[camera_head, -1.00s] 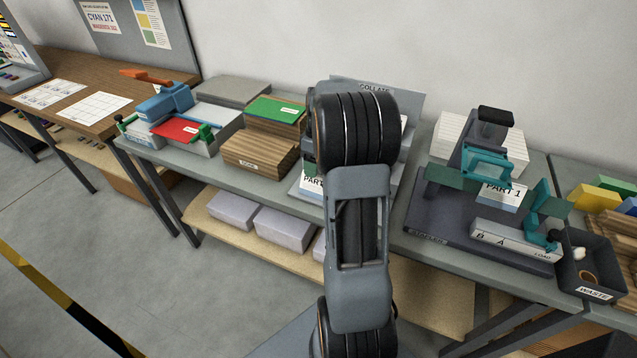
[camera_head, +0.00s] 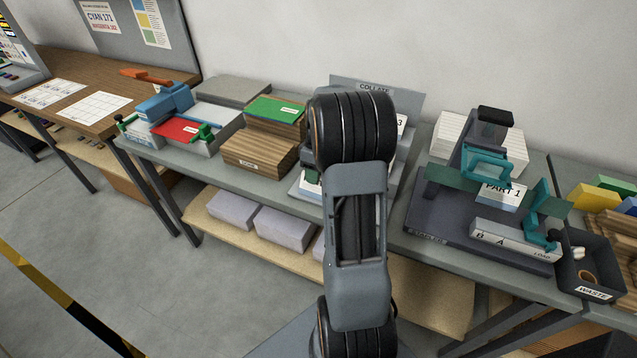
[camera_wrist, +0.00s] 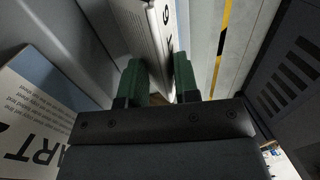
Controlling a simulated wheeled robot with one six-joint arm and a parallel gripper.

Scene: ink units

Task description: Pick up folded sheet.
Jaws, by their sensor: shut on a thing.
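My gripper (camera_wrist: 160,80) shows in the wrist view with its two green fingertips shut on a white folded sheet (camera_wrist: 157,28). The sheet stands on edge between the fingers, and dark print shows on its right face. Another printed sheet (camera_wrist: 30,120), with large letters reading "ART", lies to the left of the gripper. In the head view my arm hides the gripper and most of the collate rack (camera_head: 408,92). Whether the held sheet touches anything below is hidden.
Right of my arm, a stapler station (camera_head: 425,215) holds a "PART 1" sheet (camera_head: 498,196). A waste bin (camera_head: 590,265) stands at its right. The floor (camera_head: 180,290) at front left is clear.

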